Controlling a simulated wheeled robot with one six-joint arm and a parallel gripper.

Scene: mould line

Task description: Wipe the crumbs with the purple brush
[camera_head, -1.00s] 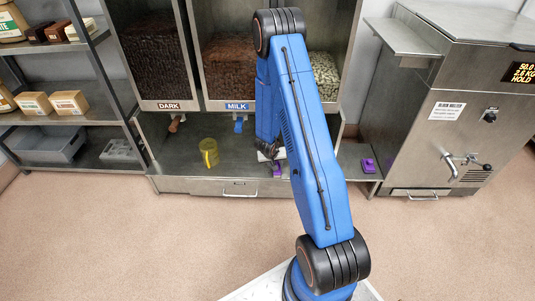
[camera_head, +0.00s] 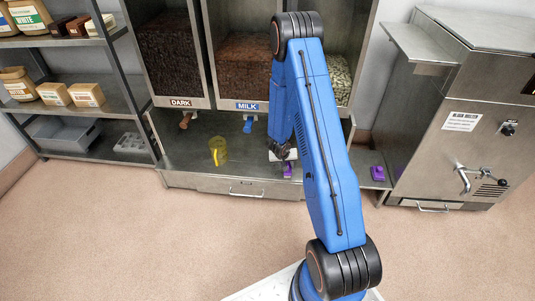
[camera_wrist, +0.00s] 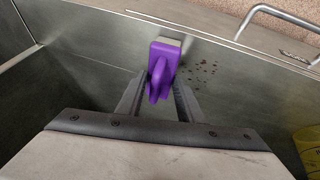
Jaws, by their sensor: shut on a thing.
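The purple brush (camera_wrist: 161,68) is between the two fingers of my gripper (camera_wrist: 157,98) in the wrist view, with its pale head pointing away from my wrist. In the head view my gripper (camera_head: 282,151) is low over the steel counter under the bins, and the brush (camera_head: 287,171) shows as a small purple patch below it. Dark crumbs (camera_wrist: 203,70) lie scattered on the counter just right of the brush in the wrist view. I cannot tell whether the brush touches the counter. I cannot make out the crumbs in the head view.
A yellow jug (camera_head: 218,151) stands on the counter (camera_head: 190,168) left of my gripper; its edge also shows in the wrist view (camera_wrist: 308,150). A drawer handle (camera_head: 246,192) is on the front. Another purple item (camera_head: 377,173) sits right, beside the melter (camera_head: 450,150).

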